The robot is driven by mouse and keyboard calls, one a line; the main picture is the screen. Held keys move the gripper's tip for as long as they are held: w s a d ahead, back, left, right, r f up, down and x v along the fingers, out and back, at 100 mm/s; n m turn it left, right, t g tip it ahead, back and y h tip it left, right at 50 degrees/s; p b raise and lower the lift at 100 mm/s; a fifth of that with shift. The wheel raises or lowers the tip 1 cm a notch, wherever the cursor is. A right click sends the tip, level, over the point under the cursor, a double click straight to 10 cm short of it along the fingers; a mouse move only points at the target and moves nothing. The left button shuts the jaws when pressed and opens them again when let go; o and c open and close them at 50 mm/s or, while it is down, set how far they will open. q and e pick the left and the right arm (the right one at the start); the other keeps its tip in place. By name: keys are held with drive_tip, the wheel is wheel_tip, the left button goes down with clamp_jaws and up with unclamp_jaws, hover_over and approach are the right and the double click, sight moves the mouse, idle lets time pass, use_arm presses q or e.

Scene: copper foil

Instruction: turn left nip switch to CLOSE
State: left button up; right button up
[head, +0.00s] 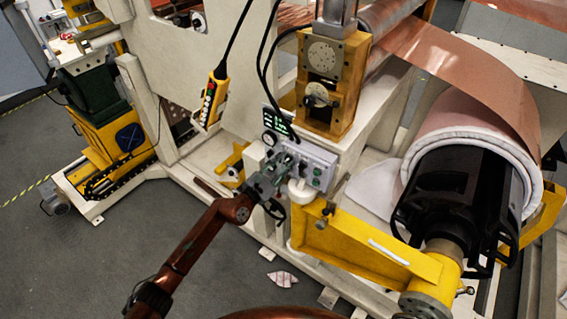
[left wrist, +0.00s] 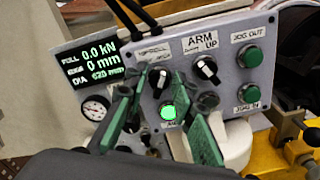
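A grey control panel (left wrist: 225,65) fills the middle of the left wrist view, and it also shows in the head view (head: 318,158). Its left black knob switch (left wrist: 157,82) sits under a label I cannot read fully. A second black knob (left wrist: 205,70) is marked ARM UP. A round button (left wrist: 168,112) below glows green. My left gripper (left wrist: 165,97) is in front of the panel's left part, its green fingers spread apart around the lit button and below the left knob. It also shows in the head view (head: 274,175). Nothing is between the fingers. My right gripper is out of view.
Green JOG buttons (left wrist: 250,56) are at the panel's right. A display (left wrist: 90,55) and gauge (left wrist: 97,108) are on its left. A yellow arm (head: 360,243) and copper foil roll (head: 455,125) stand to the right. A yellow pendant (head: 210,101) hangs to the left.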

use_arm(q)
drive_tip(key=shift+c, duration=0.5)
clamp_jaws()
drive_tip(key=n, duration=0.2)
drive_tip(key=n+p, duration=0.1)
drive_tip(key=n, duration=0.2)
drive_tip(key=shift+w+a+r+n, duration=0.1)
drive_tip(key=shift+a+r+n, duration=0.1)
drive_tip(key=shift+n, duration=0.1)
drive_tip(key=n+p, duration=0.1)
drive_tip(key=n, duration=0.2)
drive_tip(key=shift+w, duration=0.1)
drive_tip(key=shift+w+a+n+p, duration=0.15)
drive_tip(key=shift+n+p, duration=0.5)
drive_tip(key=shift+n, duration=1.05)
